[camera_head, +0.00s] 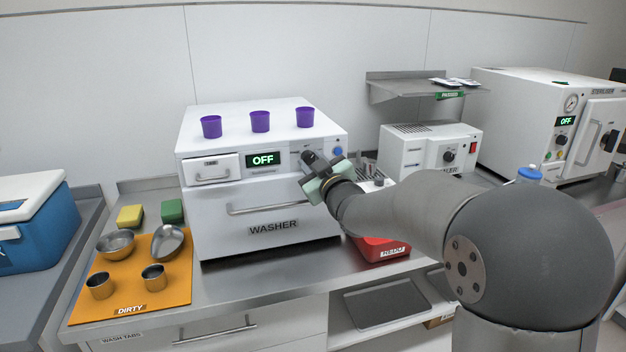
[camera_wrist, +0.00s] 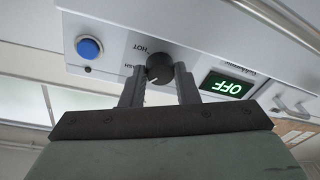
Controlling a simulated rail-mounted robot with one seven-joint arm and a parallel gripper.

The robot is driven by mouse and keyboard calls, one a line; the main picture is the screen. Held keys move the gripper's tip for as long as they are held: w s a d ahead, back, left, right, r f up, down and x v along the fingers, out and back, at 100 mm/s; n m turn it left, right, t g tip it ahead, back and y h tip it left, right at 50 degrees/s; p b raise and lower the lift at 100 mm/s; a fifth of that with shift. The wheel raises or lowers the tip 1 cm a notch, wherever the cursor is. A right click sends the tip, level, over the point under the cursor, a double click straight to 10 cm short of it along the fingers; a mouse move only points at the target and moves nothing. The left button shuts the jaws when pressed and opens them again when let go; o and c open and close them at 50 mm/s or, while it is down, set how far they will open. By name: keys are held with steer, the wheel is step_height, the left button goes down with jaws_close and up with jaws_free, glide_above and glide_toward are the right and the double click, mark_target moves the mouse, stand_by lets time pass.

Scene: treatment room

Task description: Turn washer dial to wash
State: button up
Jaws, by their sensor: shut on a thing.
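The white washer (camera_head: 265,190) stands on the steel counter, and its display (camera_head: 263,159) reads OFF. Its dark round dial (camera_wrist: 159,66) is on the front panel, between the blue button (camera_wrist: 89,47) and the display, which also shows in the wrist view (camera_wrist: 227,87). My gripper (camera_wrist: 160,80) is shut on the dial, with one finger on each side of it. A HOT label shows beside the dial; another label is partly hidden by a finger.
Three purple cups (camera_head: 260,121) stand on top of the washer. An orange DIRTY mat (camera_head: 120,300) with metal bowls and cups lies at left. A red bin (camera_head: 380,250) sits right of the washer under my arm. The washer handle (camera_head: 262,207) sticks out below the panel.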

steer(key=shift+f+m+t+b, duration=0.15)
steer(key=shift+m+t+b, duration=0.15)
steer(key=shift+m+b, duration=1.8)
steer(key=shift+m+h, duration=0.4)
steer(key=o, duration=0.7)
steer(key=b+v, duration=0.1)
steer(key=v, duration=1.6)
steer(key=shift+s+b, duration=0.2)
steer(key=shift+b, duration=0.1)
steer(key=shift+d+f, duration=0.1)
steer(key=shift+d, duration=0.1)
